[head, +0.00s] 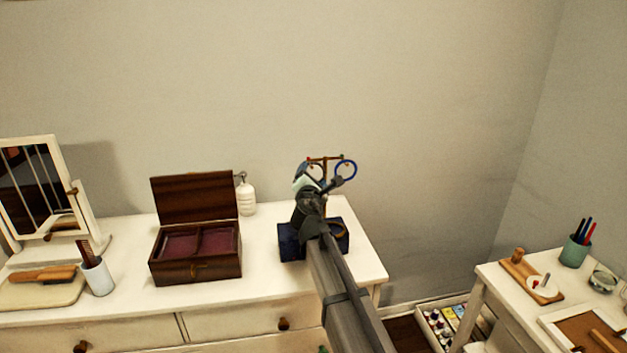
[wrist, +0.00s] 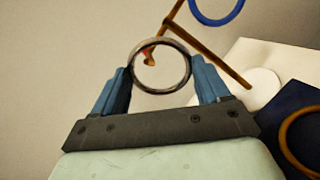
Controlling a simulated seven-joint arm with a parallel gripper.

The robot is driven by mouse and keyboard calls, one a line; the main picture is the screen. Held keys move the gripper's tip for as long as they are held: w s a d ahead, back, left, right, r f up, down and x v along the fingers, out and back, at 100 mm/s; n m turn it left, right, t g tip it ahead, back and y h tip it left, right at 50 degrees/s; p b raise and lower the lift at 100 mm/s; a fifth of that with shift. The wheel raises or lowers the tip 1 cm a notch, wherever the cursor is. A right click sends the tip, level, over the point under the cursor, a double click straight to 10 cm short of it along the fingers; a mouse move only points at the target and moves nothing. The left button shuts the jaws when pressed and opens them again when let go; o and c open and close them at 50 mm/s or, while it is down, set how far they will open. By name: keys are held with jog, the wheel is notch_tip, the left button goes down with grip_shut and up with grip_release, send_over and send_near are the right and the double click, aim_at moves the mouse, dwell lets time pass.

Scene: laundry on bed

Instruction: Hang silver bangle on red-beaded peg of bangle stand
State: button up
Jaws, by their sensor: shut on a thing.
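The silver bangle (wrist: 189,72) is held between the two blue fingers of my gripper (wrist: 160,88) in the wrist view. The wooden bangle stand (wrist: 212,52) is just beyond it, tilted in this view. One end of its crossbar, with a reddish tip (wrist: 148,59), shows at the bangle's upper left, inside its outline. I cannot tell whether the peg passes through the ring or lies behind it. A blue bangle (wrist: 217,22) hangs at the crossbar's other end. In the head view my gripper (head: 308,182) is beside the stand (head: 324,160) and partly hides it.
A dark blue pad (head: 290,243) lies on the white dresser under my arm, with a brown ring (wrist: 287,128) on it. An open wooden jewellery box (head: 195,270) and a white bottle (head: 247,200) stand to the left. A side table (head: 490,272) is at right.

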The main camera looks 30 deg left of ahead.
jog(key=shift+w+a+f, duration=0.25)
jog(key=shift+w+a, duration=0.3)
jog(key=shift+w+a+f, duration=0.25)
jog(key=shift+w+a, duration=0.25)
jog(key=o, duration=1)
jog(key=shift+s, duration=0.1)
